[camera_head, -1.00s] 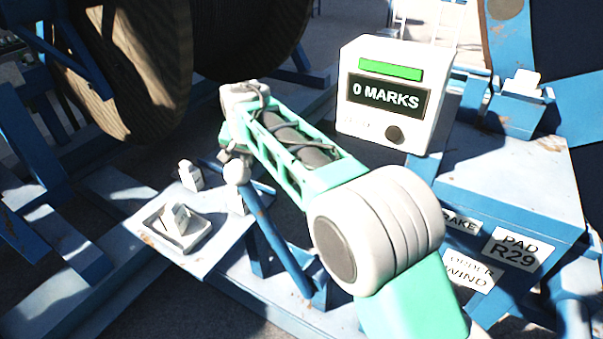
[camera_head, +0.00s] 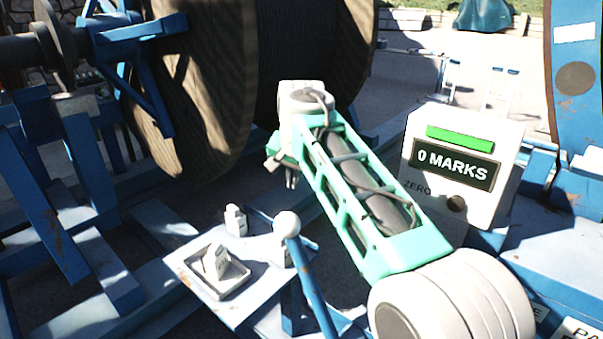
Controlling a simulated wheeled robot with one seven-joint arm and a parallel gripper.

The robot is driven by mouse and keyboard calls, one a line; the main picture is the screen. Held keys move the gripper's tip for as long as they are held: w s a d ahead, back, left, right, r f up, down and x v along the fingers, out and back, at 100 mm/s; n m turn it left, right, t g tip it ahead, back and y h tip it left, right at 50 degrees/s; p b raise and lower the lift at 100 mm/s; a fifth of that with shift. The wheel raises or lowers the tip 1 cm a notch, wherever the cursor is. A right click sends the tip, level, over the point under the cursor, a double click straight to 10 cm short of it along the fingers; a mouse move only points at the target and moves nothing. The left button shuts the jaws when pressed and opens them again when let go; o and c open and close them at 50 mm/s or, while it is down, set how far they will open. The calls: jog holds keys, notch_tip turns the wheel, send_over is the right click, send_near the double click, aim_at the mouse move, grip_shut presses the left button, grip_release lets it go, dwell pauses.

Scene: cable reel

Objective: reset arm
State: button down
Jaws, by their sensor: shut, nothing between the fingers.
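My arm reaches up from the lower right as a green lattice link with a white ringed joint. My gripper (camera_head: 291,184) hangs at its far end, below the grey wrist, small and dark in the picture. Its fingers are close together with nothing visible between them. It is in front of the cable reel, above and behind the white ball-topped blue lever (camera_head: 287,225), and looks apart from both. Part of the gripper is hidden behind the green link.
A large wooden cable reel (camera_head: 200,95) stands behind. A white counter box (camera_head: 408,150) reads 0 MARKS, right of my arm. A pale plate (camera_head: 205,295) carries a rocker switch (camera_head: 216,262) and a small white block (camera_head: 236,220). Blue frame beams (camera_head: 45,205) fill the left.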

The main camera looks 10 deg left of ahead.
jog(key=n, duration=0.1)
jog(key=n+g, duration=0.1)
jog(key=n, duration=0.2)
send_near(294, 215)
notch_tip(294, 215, down, 4)
jog(key=s, duration=0.3)
jog(key=s+d+f+n+g+h, duration=0.1)
jog(key=s+d+f+n+g, duration=0.15)
jog(key=s+f, duration=0.5)
jog(key=s+d+f+m, duration=0.1)
jog(key=s+d+f, duration=0.2)
jog(key=s+d, duration=0.5)
jog(key=s+d+f, duration=0.4)
jog(key=s+d, duration=0.4)
jog(key=d, duration=0.1)
jog(key=d+r+m+t, duration=0.2)
jog(key=d+r+m, duration=0.1)
jog(key=d+r, duration=0.3)
jog(key=shift+d+r+h, duration=0.25)
jog(key=shift+d+h, duration=0.05)
jog(key=shift+d, duration=0.75)
jog(key=shift+s+m, duration=0.15)
jog(key=shift+m, duration=0.1)
